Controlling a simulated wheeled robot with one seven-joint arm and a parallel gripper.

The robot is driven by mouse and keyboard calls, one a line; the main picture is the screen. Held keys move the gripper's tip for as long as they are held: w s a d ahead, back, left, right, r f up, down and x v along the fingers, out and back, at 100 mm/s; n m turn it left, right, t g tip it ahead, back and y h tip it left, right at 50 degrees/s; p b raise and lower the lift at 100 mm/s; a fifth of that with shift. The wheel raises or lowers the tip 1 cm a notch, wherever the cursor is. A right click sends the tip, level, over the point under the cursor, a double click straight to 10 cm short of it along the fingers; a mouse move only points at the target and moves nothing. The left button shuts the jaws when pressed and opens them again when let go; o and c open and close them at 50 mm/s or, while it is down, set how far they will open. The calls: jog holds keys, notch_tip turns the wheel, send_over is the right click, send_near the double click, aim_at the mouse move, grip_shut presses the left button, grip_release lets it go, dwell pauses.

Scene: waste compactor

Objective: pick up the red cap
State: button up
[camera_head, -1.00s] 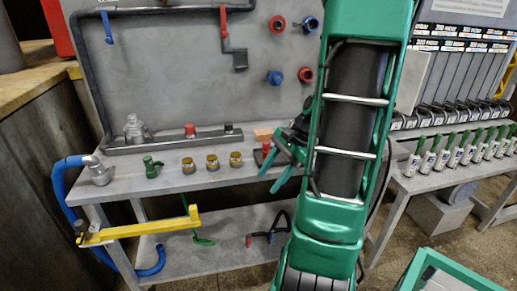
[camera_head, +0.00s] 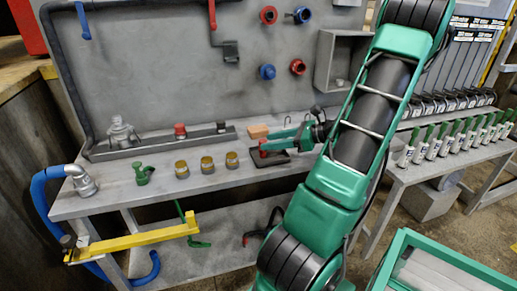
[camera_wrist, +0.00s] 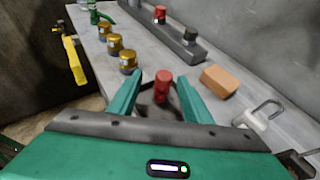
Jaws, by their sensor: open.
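A red cap-like piece (camera_head: 180,131) sits on the grey rail at the back of the bench; it also shows at the top of the wrist view (camera_wrist: 160,13). A second, upright red piece (camera_wrist: 161,91) on a dark base stands nearer to me, and is partly hidden in the head view (camera_head: 263,149). My gripper (camera_head: 266,140) is open, low over the bench, fingers pointing left. In the wrist view my gripper's fingers (camera_wrist: 160,78) lie on either side of the second red piece, with gaps visible. I cannot tell whether they touch it.
An orange-brown block (camera_wrist: 220,80) lies just right of the fingers. Several gold-lidded jars (camera_head: 207,165) and a green fitting (camera_head: 142,174) stand along the bench front. A yellow bar (camera_head: 135,241) juts from the left end. A grey box (camera_head: 340,60) is on the back panel.

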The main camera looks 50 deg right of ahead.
jog(key=shift+d+x, duration=0.2)
jog(key=shift+x, duration=1.85)
jog(key=shift+d+x, duration=0.15)
jog(key=shift+x, duration=1.95)
jog(key=shift+f, duration=0.1)
jog(key=c, duration=1.1)
